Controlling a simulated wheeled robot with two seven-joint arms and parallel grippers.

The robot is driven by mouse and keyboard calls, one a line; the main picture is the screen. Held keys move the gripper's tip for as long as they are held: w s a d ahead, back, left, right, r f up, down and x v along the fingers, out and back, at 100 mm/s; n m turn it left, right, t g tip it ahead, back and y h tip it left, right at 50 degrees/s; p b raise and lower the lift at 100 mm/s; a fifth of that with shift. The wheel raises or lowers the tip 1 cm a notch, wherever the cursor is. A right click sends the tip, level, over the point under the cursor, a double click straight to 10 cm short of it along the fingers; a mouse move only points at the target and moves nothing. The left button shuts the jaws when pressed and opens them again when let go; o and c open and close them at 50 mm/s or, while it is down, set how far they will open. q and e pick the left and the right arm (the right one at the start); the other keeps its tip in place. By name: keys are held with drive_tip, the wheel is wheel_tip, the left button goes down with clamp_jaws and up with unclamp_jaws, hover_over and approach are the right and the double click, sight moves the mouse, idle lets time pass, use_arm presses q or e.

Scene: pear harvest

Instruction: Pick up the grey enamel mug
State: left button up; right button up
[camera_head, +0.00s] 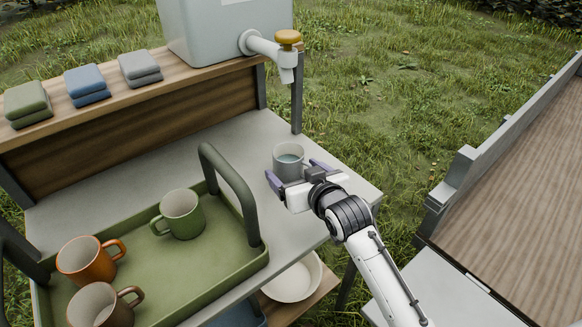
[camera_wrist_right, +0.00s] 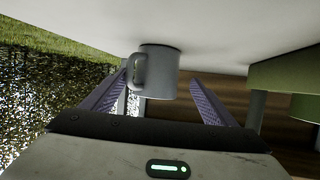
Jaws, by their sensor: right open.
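The grey enamel mug (camera_head: 288,160) stands on the grey table (camera_head: 262,133) under the dispenser's tap in the head view. It also shows in the right wrist view (camera_wrist_right: 160,72), with its handle to the left, close to one finger. My right gripper (camera_head: 291,174) is open, with its two purple fingers on either side of the mug and apart from each other. The gripper body hides the mug's near lower side in the head view. I cannot tell whether a finger touches the mug. My left gripper is not in view.
A green tray (camera_head: 233,276) with a raised handle (camera_head: 236,190) stands left of the mug, holding a green mug (camera_head: 181,214), an orange mug (camera_head: 88,261) and a brown mug (camera_head: 101,306). The tap (camera_head: 284,62) hangs behind the mug. A white bowl (camera_head: 294,280) sits on a lower shelf.

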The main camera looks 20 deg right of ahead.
drive_tip(key=x, duration=0.5)
drive_tip(key=shift+d+f, duration=0.2)
drive_tip(key=shift+d, duration=0.1)
drive_tip(key=shift+r, duration=0.1)
drive_tip(key=c, duration=1.3)
